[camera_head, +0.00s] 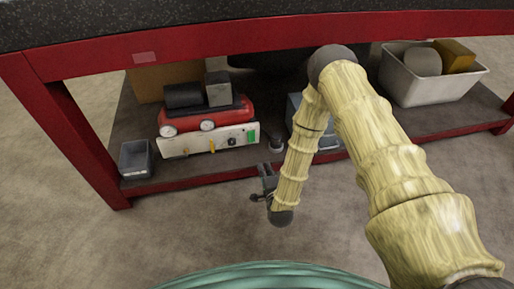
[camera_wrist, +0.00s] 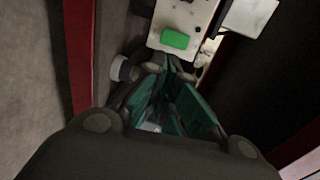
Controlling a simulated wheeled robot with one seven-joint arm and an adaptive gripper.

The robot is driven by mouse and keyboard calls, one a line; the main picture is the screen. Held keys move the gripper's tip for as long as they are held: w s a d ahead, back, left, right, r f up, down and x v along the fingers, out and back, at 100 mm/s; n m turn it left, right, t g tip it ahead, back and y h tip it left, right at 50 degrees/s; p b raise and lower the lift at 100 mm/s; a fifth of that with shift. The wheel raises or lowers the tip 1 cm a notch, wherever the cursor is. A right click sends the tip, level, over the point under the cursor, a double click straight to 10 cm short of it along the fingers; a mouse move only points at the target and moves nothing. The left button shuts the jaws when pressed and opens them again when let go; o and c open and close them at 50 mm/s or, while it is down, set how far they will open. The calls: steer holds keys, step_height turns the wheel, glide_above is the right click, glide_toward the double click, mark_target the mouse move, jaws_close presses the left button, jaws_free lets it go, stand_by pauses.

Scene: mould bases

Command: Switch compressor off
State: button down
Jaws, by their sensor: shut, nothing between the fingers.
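The compressor (camera_head: 215,115) is red with a dark motor on top, and it sits on the lower shelf under the bench. Its white front panel (camera_head: 190,143) carries gauges, small knobs and a green switch (camera_head: 252,137) at the right end. In the wrist view the green switch (camera_wrist: 174,39) shows on the white panel (camera_wrist: 186,14), just beyond the fingertips. My gripper (camera_head: 266,170) is in front of the shelf edge, below and right of the switch, apart from it. In the wrist view my gripper (camera_wrist: 172,67) is shut and empty. Whether the switch is on or off cannot be told.
A small grey bin (camera_head: 136,160) stands left of the compressor. A short dark round object (camera_head: 276,146) stands right of it, near a blue-grey box (camera_head: 326,138). A light bin (camera_head: 433,88) is at the right. The red bench beam (camera_head: 220,43) runs above.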

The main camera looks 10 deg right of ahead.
steer(key=b, duration=0.5)
glide_toward(252, 136)
steer(key=w+d+f, duration=0.1)
steer(key=w+f, duration=0.3)
steer(key=w, duration=0.2)
steer(key=shift+w+d+f, duration=0.2)
steer(key=shift+w+f, duration=0.05)
steer(key=shift+f, duration=0.05)
steer(key=shift+a+f, duration=0.1)
